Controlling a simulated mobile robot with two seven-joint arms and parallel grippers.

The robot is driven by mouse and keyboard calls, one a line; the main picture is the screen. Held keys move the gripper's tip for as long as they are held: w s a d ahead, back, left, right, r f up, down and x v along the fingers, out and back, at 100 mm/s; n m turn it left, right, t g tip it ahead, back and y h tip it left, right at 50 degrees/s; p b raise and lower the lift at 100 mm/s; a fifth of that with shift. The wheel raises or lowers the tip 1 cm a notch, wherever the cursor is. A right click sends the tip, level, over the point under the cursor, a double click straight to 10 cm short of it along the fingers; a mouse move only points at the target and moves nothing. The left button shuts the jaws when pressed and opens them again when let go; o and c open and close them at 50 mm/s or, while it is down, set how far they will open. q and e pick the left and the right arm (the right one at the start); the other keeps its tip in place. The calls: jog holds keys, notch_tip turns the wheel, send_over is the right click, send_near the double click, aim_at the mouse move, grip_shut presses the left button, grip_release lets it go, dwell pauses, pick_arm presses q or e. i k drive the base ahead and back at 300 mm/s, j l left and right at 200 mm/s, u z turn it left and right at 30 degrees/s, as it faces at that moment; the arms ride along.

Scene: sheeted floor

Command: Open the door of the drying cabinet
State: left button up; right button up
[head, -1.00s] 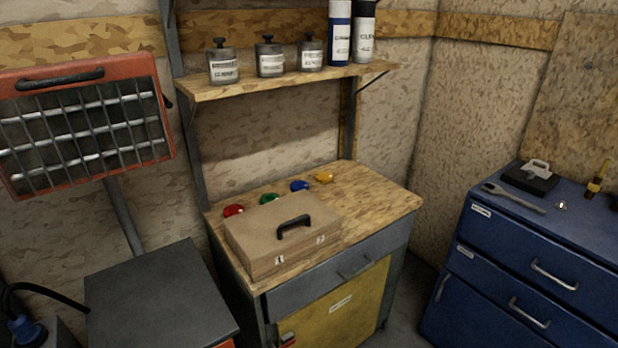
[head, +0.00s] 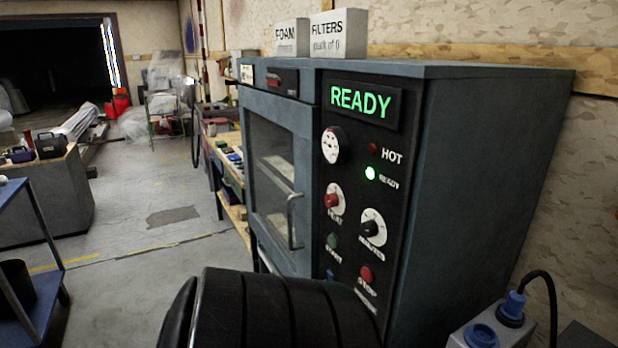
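The drying cabinet (head: 470,170) is a grey-blue box that fills the right half of the head view. Its door (head: 262,150) is on the left part of the front, has a window, and looks shut. A curved metal handle (head: 293,222) stands upright on the door's right side. The control panel (head: 345,150) beside it shows a green READY sign (head: 360,102) and a lit green lamp. A dark, ribbed rounded part, probably mine, covers the bottom middle and hides the lower front of the cabinet. Neither gripper shows.
Two boxes, FOAM (head: 292,38) and FILTERS (head: 338,34), stand on the cabinet. A socket box (head: 490,328) with a blue plug is at the bottom right. A blue cart (head: 30,260) stands at the left. The floor (head: 150,270) between is mostly open.

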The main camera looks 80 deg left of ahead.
aim_at(303, 118)
jog(key=u, duration=1.7)
